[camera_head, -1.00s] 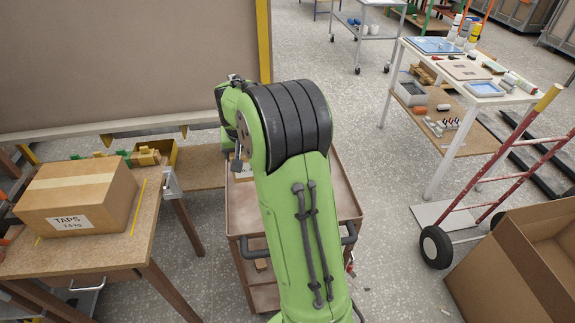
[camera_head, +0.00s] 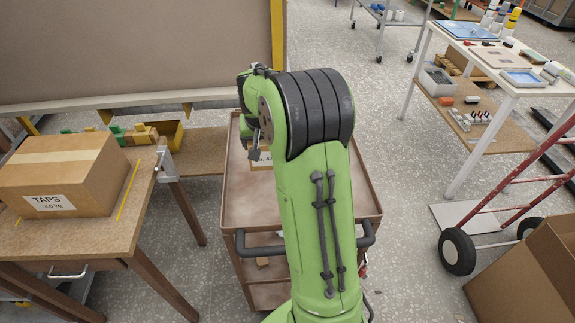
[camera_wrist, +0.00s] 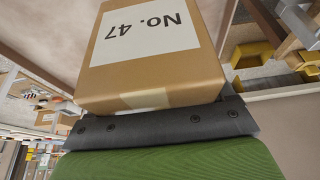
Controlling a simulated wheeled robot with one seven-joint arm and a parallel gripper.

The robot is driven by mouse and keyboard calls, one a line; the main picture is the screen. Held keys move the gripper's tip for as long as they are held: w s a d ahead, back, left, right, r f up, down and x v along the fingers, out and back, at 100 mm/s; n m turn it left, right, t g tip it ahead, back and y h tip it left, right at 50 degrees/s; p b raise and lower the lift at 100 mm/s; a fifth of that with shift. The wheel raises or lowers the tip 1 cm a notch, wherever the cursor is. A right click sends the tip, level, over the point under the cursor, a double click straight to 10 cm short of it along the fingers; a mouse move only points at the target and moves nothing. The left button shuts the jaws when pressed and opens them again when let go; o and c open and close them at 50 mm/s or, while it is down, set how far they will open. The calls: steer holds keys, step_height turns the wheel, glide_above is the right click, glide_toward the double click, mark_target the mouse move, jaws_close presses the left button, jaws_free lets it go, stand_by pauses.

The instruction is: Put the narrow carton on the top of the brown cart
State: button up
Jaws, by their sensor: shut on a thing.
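The narrow carton (camera_wrist: 150,50) is a brown box with a white "No. 47" label. It fills the upper middle of the wrist view. My gripper (camera_wrist: 155,122) is shut on it, with a dark jaw bar along its near edge. In the head view only a small part of the carton (camera_head: 262,160) shows beside my green arm. The brown cart (camera_head: 240,200) stands below and behind my arm, with a bare top shelf where it can be seen. The carton appears over this top; the head view does not show whether they touch.
A large carton marked TAPS (camera_head: 65,180) sits on a wooden table (camera_head: 90,238) at the left. A white table (camera_head: 440,50) with trays, a red hand truck (camera_head: 530,190) and an open box (camera_head: 530,265) are at the right. Speckled floor (camera_head: 410,160) is clear between cart and white table.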

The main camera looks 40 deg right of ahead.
step_height(320, 180, down, 9)
steer(key=shift+r+b, duration=0.1)
steer(key=shift+b, duration=0.9)
steer(key=shift+f, duration=0.25)
steer(key=o, duration=1.3)
steer(key=shift+c, duration=0.2)
steer(key=shift+r, duration=0.4)
steer(key=p+v, duration=0.2)
steer(key=v, duration=1)
steer(key=shift+f+p, duration=0.1)
steer(key=shift+p, duration=0.25)
steer(key=s+a+r+n+t+y, duration=0.15)
steer(key=s+a+r+n, duration=0.5)
steer(key=s+a, duration=0.8)
steer(key=s+a+y, duration=0.1)
steer(key=s+a, duration=0.3)
steer(key=s, duration=0.3)
steer(key=shift+s+r+n, duration=0.15)
steer(key=shift+s+n, duration=0.25)
steer(key=shift+n, duration=0.05)
